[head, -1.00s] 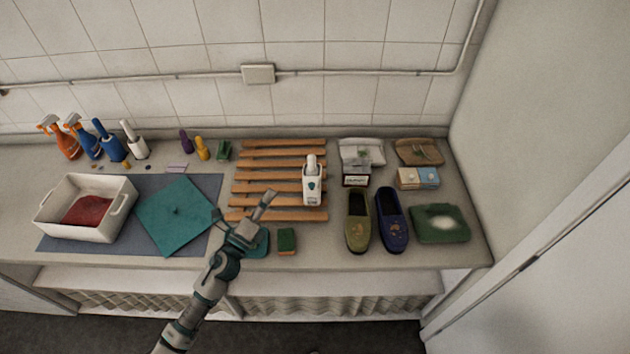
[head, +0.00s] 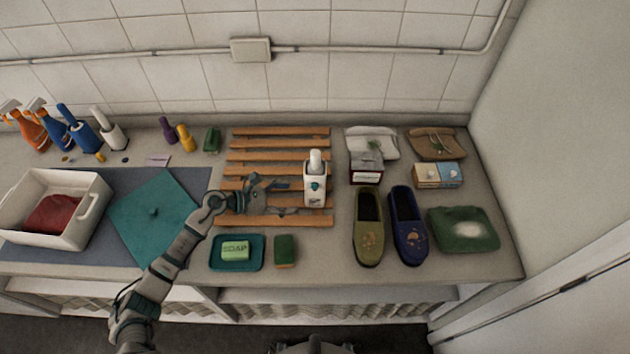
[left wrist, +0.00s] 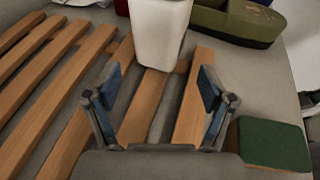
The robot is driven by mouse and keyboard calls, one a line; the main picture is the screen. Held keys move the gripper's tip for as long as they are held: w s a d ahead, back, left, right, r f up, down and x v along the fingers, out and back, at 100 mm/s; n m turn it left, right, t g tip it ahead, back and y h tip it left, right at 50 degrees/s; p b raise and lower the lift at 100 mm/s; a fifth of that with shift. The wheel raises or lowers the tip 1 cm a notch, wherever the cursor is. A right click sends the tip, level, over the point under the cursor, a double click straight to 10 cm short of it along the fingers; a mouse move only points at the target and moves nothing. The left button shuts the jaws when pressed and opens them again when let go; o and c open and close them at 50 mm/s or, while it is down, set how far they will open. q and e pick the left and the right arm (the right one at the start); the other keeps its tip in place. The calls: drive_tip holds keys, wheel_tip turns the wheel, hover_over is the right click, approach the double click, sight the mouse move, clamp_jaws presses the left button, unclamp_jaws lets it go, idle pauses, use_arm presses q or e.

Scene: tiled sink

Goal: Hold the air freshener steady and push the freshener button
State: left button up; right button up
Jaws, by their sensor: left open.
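The white air freshener (head: 315,184) stands upright on the slatted wooden rack, at its right side. A narrower white top (head: 316,161) rises from its body, and a dark green mark shows on its front. My left gripper (head: 285,196) is open just left of the freshener, its fingers pointing at it. In the left wrist view the freshener's lower body (left wrist: 160,35) is straight ahead, beyond the open fingertips (left wrist: 157,82), with a gap between. Its top is cut off there. My right gripper is not in view.
The wooden rack (head: 278,143) lies under the gripper. A green sponge (head: 285,251) and a soap dish (head: 220,265) are in front. Olive (head: 368,240) and blue (head: 408,228) shoes stand to the right. A red-and-white box (head: 366,174) is behind them.

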sight(311, 196)
use_arm(q)
drive_tip(key=x, duration=0.2)
drive_tip(key=shift+w+d+f, duration=0.2)
drive_tip(key=shift+w+d, duration=0.1)
drive_tip(key=b+x, duration=0.1)
drive_tip(key=x, duration=0.4)
drive_tip(key=shift+s+d+r, duration=0.1)
drive_tip(key=shift+s+d, duration=0.05)
drive_tip(key=shift+d, duration=0.15)
drive_tip(key=shift+a, duration=0.55)
drive_tip(key=shift+c, duration=0.7)
drive_tip(key=shift+a, duration=0.1)
drive_tip(key=c, duration=0.5)
drive_tip(key=shift+d, duration=0.55)
drive_tip(key=shift+c, duration=0.6)
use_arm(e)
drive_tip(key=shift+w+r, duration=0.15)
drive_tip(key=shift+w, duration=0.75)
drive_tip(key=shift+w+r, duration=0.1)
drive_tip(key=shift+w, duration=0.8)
use_arm(q)
drive_tip(key=shift+a, duration=0.15)
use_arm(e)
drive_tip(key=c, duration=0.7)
use_arm(q)
drive_tip(key=shift+a, duration=0.25)
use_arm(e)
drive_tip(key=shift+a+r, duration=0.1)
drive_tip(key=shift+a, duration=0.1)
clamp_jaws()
